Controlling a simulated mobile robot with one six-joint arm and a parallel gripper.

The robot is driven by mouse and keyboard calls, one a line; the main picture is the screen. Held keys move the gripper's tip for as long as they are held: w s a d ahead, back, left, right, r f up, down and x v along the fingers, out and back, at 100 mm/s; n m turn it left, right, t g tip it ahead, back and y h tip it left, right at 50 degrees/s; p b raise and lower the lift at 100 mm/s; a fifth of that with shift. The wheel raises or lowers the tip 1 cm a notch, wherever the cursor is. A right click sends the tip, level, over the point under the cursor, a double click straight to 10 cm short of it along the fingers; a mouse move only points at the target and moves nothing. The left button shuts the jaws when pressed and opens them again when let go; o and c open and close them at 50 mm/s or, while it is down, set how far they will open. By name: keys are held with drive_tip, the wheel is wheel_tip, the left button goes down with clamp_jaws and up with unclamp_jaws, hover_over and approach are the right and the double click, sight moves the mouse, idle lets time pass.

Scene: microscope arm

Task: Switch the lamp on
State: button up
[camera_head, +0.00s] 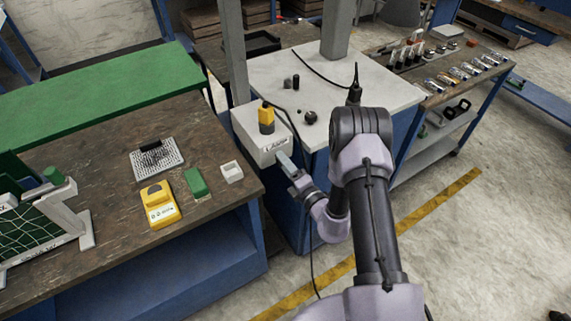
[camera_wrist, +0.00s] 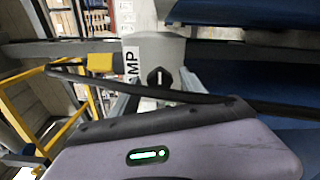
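A pale grey lamp box (camera_head: 250,135) stands at the near left corner of the white-topped table. In the wrist view the lamp box (camera_wrist: 170,48) shows a label (camera_wrist: 131,66) reading "MP", the rest being hidden, and a black knob (camera_wrist: 158,76) with a pale mark. My gripper (camera_head: 281,158) is at the front of the box, close to the label. In the wrist view its grey fingers stand apart on either side of the knob, partly hidden by a dark cable and my wrist body. Whether they touch the knob cannot be told.
The white tabletop (camera_head: 375,88) holds small dark parts and a cable. A wooden bench (camera_head: 95,135) at the left carries a yellow meter (camera_head: 160,204), a green block (camera_head: 196,182) and a small white tray (camera_head: 232,172).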

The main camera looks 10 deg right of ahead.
drive_tip(key=p+v, duration=0.1)
drive_tip(key=v, duration=1.6)
drive_tip(key=shift+s, duration=0.2)
drive_tip(key=shift+r, duration=0.1)
